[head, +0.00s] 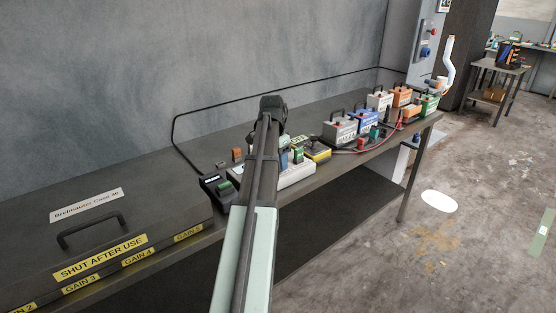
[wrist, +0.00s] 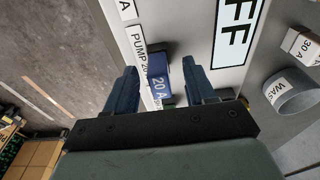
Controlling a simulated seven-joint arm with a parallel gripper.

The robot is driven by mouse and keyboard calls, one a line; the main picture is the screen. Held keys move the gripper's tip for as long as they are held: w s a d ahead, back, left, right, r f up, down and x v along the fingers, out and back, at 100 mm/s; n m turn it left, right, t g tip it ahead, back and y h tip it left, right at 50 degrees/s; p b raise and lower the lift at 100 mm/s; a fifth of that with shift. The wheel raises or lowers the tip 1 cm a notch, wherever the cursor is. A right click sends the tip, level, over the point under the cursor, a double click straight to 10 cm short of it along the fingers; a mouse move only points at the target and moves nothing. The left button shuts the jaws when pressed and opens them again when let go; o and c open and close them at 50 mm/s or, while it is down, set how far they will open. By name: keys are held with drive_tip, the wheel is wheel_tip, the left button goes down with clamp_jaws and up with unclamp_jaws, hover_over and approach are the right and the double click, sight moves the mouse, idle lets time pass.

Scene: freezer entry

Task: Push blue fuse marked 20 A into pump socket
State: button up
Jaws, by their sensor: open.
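The blue fuse marked 20 A (wrist: 159,82) stands between the fingers of my gripper (wrist: 160,88) in the wrist view. My gripper is open, with a visible gap between the fuse and each finger. The fuse is beside a label reading PUMP 20 (wrist: 138,52) on a white panel (wrist: 197,45). The pump socket itself is hidden, so I cannot tell whether the fuse is seated in it.
In the wrist view a grey cup marked WAS (wrist: 290,92) and a white block marked 30 A (wrist: 302,45) are at right.

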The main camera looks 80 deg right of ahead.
drive_tip(key=shift+r, duration=0.1)
wheel_tip(320, 180, up, 14)
drive_tip(key=w+a, duration=0.1)
drive_tip(key=shift+f, duration=0.25)
drive_tip(key=shift+w+a, duration=0.1)
idle(0.5)
